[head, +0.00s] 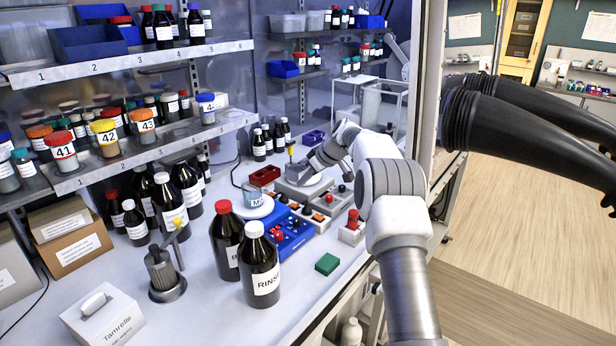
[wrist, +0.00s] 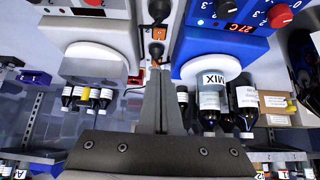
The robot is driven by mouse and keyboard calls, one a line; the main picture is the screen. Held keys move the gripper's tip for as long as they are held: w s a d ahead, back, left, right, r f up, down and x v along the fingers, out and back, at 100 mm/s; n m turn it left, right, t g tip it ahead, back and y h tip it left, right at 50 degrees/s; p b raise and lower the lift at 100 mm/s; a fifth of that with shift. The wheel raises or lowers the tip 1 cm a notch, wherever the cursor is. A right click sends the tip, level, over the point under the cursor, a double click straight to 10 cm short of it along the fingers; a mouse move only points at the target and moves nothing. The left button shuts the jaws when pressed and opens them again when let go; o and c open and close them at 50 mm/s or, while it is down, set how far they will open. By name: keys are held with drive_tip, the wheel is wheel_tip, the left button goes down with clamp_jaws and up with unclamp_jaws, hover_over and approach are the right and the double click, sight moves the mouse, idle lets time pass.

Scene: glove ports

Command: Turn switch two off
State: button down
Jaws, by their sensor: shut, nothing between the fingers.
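A row of small switch units with black knobs and orange marks (head: 318,217) sits on the bench between a blue stirrer and a grey device. In the wrist view, one black switch knob (wrist: 156,49) is just beyond my fingertips, and another black knob (wrist: 159,10) is farther up. I cannot read a number on either, nor tell its on or off position. My gripper (wrist: 157,72) is shut and empty, its tips close to the nearer knob; I cannot tell whether they touch.
The blue stirrer (head: 288,238) carries a MIX beaker (head: 255,196) on its plate. A red-button unit (head: 351,228) and a green block (head: 327,264) are nearby. Shelves with jars line the left.

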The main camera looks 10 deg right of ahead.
drive_tip(key=p, duration=0.1)
hover_over(295, 206)
drive_tip(key=f, duration=0.2)
drive_tip(key=s+f, duration=0.1)
drive_tip(key=f, duration=0.1)
drive_tip(key=shift+d+f, duration=0.1)
drive_tip(key=shift+d, duration=0.1)
wheel_tip(295, 206, down, 2)
drive_tip(key=shift+f, duration=0.25)
drive_tip(key=shift+s+d+f+p, duration=0.15)
drive_tip(key=shift+f+p, duration=0.2)
drive_tip(key=shift+f, duration=0.5)
drive_tip(key=f+b, duration=0.1)
drive_tip(key=b, duration=0.1)
drive_tip(key=shift+d+f+b, duration=0.1)
drive_tip(key=shift+b, duration=0.25)
drive_tip(key=shift+r+p, duration=0.35)
drive_tip(key=shift+p, duration=0.1)
drive_tip(key=shift+w+a+r+p, duration=0.35)
drive_tip(key=shift+w+a, duration=0.1)
drive_tip(key=shift+w, duration=0.05)
